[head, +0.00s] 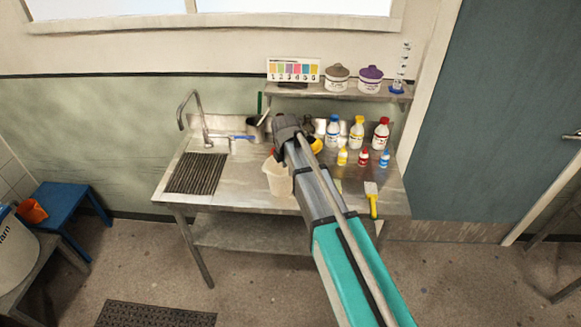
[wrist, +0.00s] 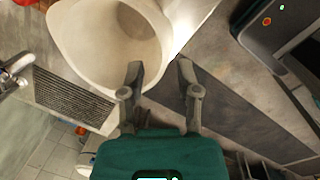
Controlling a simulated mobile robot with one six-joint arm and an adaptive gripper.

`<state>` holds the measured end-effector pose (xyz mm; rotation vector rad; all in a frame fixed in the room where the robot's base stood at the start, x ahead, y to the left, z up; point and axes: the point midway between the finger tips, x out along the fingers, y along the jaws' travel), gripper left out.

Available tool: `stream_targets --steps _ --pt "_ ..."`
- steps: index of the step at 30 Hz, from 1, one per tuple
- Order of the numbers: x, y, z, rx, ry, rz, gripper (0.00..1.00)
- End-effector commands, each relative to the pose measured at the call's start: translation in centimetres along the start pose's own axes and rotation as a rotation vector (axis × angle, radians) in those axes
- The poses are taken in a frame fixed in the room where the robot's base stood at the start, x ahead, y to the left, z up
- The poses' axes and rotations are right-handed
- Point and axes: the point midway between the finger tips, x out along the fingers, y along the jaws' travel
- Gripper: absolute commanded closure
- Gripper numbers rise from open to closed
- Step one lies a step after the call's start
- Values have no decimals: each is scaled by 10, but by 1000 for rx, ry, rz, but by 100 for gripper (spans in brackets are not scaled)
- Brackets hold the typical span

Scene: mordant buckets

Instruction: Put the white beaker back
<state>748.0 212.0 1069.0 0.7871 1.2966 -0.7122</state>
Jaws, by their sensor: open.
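The white beaker (head: 277,180) stands on the steel bench, left of my arm, which covers part of it. In the wrist view the beaker (wrist: 78,48) fills the upper left, seen into its empty-looking mouth. My gripper (wrist: 160,70) is open, with nothing held between its fingers. Its left fingertip overlaps the beaker's near rim in the picture; the right fingertip lies just outside the wall. I cannot tell whether either finger touches it. In the head view my arm hides the fingertips.
A tap and sink grid (head: 196,173) are at the left of the bench (head: 245,196). Several bottles, such as the red-capped one (head: 381,134), stand at the right, with a yellow brush (head: 372,198) in front. A shelf (head: 330,91) with two lidded jars is above.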

Motion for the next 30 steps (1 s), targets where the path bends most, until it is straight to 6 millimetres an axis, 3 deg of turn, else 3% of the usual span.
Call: stream_targets --steps 12,30 --pt "-37 0 0 0 0 0 57" --pt "-45 0 -1 -1 0 0 57"
